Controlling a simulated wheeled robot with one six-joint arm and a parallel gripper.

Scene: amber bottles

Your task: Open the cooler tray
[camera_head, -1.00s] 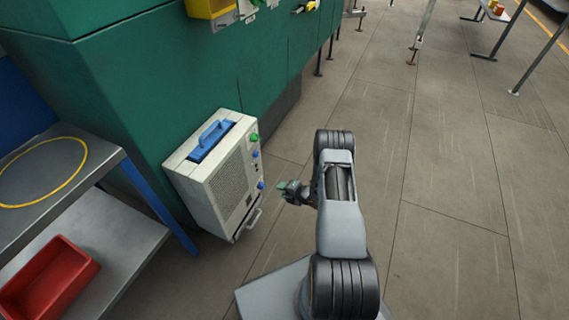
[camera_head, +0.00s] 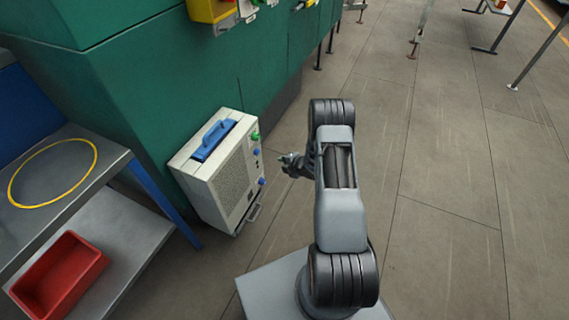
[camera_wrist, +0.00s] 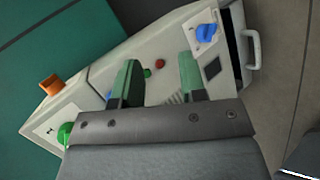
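The cooler is a cream-white box (camera_head: 205,178) with a blue top handle (camera_head: 213,140), a grille and coloured knobs, standing against the green wall. Its tray handle (camera_head: 253,212) is a pale bar low on the right side. In the wrist view the tray handle (camera_wrist: 254,50) is at the upper right, beside a dark gap in the cooler's end (camera_wrist: 231,35). My gripper (camera_head: 290,163) is right of the cooler's knobbed face. In the wrist view my gripper's green fingers (camera_wrist: 159,72) are apart, with nothing between them, in front of the panel. The tray handle is outside the fingers.
A grey shelf (camera_head: 112,160) with a yellow ring and a red bin (camera_head: 58,275) stands at left. A yellow box (camera_head: 208,10) is on the green wall (camera_head: 140,80). Open floor (camera_head: 440,170) lies to the right; table legs (camera_head: 500,40) stand at the far right.

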